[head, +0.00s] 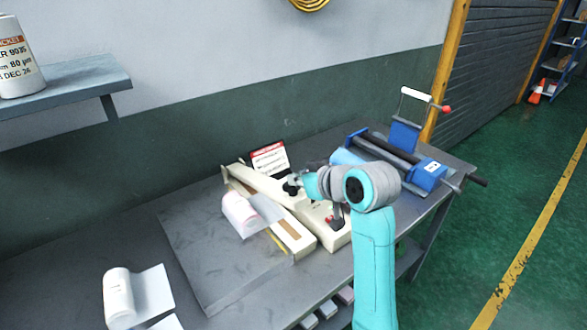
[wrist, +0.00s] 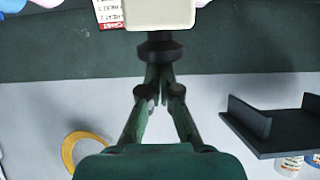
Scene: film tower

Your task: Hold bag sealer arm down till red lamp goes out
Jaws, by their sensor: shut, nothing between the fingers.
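The cream bag sealer (head: 284,232) stands on the grey bench. Its long cream arm (head: 262,185) runs above the base, and a black knob (head: 290,188) sits near its front end. My gripper (wrist: 160,76) is shut and empty, its fingertips close against the black knob (wrist: 160,47) in the wrist view. Whether they press on it I cannot tell. The cream arm end (wrist: 160,14) fills the top of the wrist view. A small red spot (head: 329,219) shows on the sealer base, partly behind my arm; whether it is a lit lamp is unclear.
A white roll (head: 238,210) with film lies beside the sealer, and another roll (head: 118,298) lies front left. A blue roller device (head: 425,176) stands at the right end of the bench. A red-and-white sign (head: 269,158) stands behind the sealer. A shelf (head: 70,88) juts out upper left.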

